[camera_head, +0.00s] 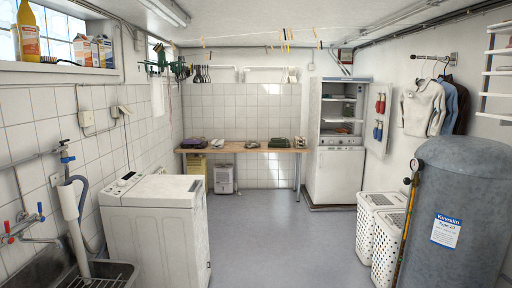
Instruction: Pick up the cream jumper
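The cream jumper (422,108) hangs from the hook rail (433,59) on the right wall, above the white baskets. It hangs in front of a blue-grey garment (450,94) and a dark garment (462,105), partly covering the blue-grey one. Its lower right edge is close to the top of the grey tank in the picture. My gripper is not in view.
A large grey tank (425,245) stands at the right, with a thin stick (406,220) beside it and white lattice baskets (366,232) behind. A white washing machine (150,235) is at left. The middle floor (280,235) is clear. An open fridge (333,178) stands behind.

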